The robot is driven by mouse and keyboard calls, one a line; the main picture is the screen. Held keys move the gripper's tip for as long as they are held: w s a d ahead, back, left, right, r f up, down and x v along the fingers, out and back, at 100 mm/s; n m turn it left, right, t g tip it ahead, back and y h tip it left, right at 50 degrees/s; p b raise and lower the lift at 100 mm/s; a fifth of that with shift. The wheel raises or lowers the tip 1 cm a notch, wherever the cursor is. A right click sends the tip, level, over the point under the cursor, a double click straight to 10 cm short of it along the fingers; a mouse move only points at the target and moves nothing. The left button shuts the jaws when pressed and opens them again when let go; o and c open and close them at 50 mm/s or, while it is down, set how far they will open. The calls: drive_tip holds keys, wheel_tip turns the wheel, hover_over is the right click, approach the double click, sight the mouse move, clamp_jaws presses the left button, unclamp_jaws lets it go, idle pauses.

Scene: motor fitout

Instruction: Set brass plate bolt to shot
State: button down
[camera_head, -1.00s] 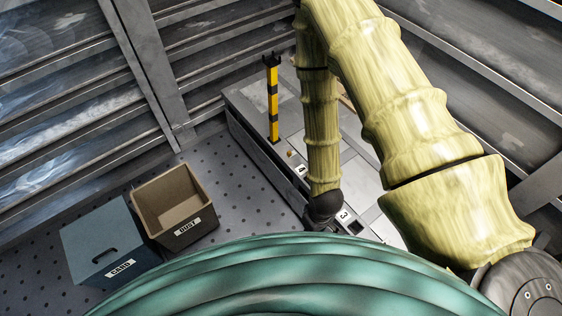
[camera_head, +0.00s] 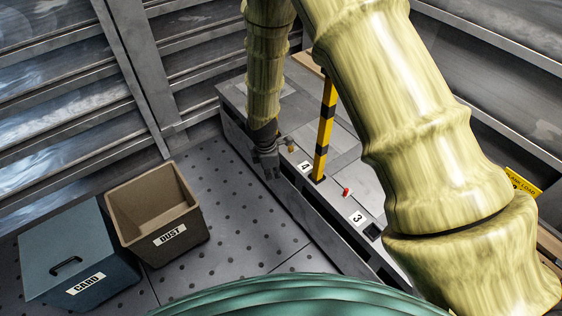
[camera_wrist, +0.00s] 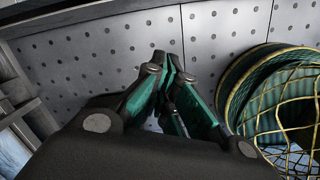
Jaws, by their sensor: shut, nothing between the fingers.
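A small brass-coloured fitting (camera_head: 290,144) sits on the grey bench top near the label 4, in the head view. It is too small to tell whether it is the plate bolt or how it is set. My gripper (camera_head: 270,174) points down beside the bench's left front edge, just left of and below the fitting, apart from it. In the wrist view my gripper (camera_wrist: 164,62) is shut and empty, its fingertips together over the perforated floor. No bolt shows in the wrist view.
A yellow and black post (camera_head: 325,130) stands on the bench (camera_head: 350,146) right of the fitting. A red knob (camera_head: 346,192) is near label 3. The brown DUST bin (camera_head: 165,240) and blue CARD box (camera_head: 85,225) stand left. Perforated floor (camera_head: 225,215) between is clear.

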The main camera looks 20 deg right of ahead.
sight(293, 148)
drive_tip(key=w+r+n+t+h+b, duration=0.1)
drive_tip(key=w+r+n+h+b, duration=0.1)
drive_tip(key=w+n+b, duration=0.3)
drive_tip(key=w+r+b, duration=0.1)
drive_tip(key=w+b, duration=0.2)
drive_tip(key=w, duration=0.3)
drive_tip(key=shift+r+h, duration=0.15)
drive_tip(key=shift+h, duration=0.25)
drive_tip(key=w+d+f+b, duration=0.1)
drive_tip(key=d+f, duration=0.1)
drive_tip(key=f, duration=0.1)
drive_tip(key=w+d+f+b, duration=0.1)
drive_tip(key=d+f+b, duration=0.1)
drive_tip(key=f, duration=0.1)
drive_tip(key=d+f+b, duration=0.1)
drive_tip(key=d+f, duration=0.2)
drive_tip(key=shift+w+f, duration=0.2)
drive_tip(key=shift+w, duration=0.2)
